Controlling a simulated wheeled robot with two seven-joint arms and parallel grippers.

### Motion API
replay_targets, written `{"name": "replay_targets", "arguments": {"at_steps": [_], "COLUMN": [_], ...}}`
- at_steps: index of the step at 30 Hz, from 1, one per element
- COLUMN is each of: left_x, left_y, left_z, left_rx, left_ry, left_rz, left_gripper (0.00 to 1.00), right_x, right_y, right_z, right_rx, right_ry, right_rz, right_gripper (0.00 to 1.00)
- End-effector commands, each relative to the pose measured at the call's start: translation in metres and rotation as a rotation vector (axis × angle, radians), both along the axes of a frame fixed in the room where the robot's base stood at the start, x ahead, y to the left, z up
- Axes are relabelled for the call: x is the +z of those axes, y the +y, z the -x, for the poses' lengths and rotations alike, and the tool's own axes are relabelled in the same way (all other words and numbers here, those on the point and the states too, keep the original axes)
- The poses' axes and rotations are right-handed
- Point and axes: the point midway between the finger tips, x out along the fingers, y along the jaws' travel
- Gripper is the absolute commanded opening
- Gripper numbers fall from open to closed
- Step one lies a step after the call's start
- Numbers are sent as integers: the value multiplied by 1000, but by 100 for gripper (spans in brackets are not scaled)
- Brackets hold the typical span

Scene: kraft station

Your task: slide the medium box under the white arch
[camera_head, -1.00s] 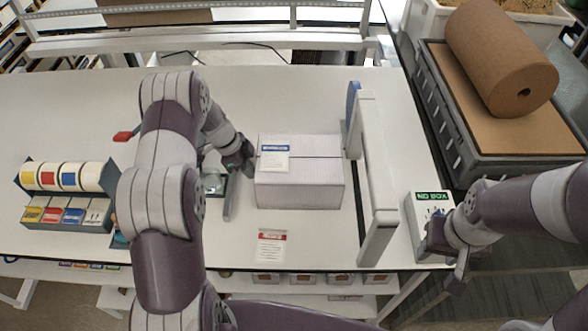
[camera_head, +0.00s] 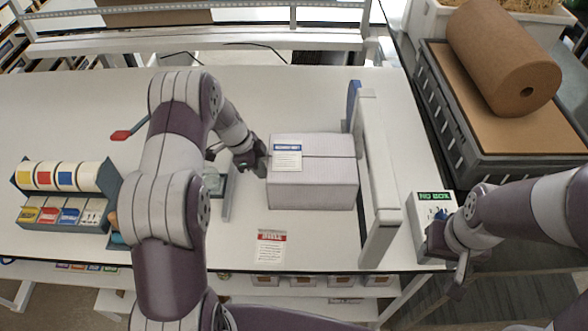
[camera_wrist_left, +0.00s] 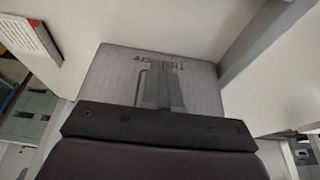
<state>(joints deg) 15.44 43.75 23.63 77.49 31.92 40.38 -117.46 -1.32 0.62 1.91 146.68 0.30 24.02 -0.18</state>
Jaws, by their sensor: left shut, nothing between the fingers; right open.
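The medium box (camera_head: 312,184) is a closed white carton with a blue-and-white label on top. It lies on the white table, and its right side is close to the white arch (camera_head: 378,185). My left gripper (camera_head: 262,160) is shut and empty at the box's left side. In the left wrist view the shut fingers (camera_wrist_left: 160,88) are in front of the box (camera_wrist_left: 112,75); contact is hard to tell. My right gripper (camera_head: 462,262) is open, beside the small control box (camera_head: 431,212) with a green display, right of the arch.
A label dispenser (camera_head: 65,195) with coloured rolls stands at the left. A red-and-white card (camera_head: 270,247) lies in front of the box. A brown paper roll (camera_head: 503,60) rests on a grey crate at the right.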

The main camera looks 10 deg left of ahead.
Motion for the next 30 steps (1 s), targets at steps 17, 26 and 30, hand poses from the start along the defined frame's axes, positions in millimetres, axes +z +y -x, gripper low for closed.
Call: {"name": "replay_targets", "arguments": {"at_steps": [17,26,30], "left_x": [0,-1,-2], "left_y": [-24,-26,-33], "left_z": [-6,-6,-8], "left_rx": [0,0,0], "left_ry": [0,0,0], "left_rz": [0,0,0], "left_gripper": [0,0,0], "right_x": [-13,-16,-20], "right_y": [0,0,0], "right_z": [0,0,0], "right_rx": [0,0,0], "right_ry": [0,0,0], "right_rz": [0,0,0], "right_gripper": [47,47,47]}}
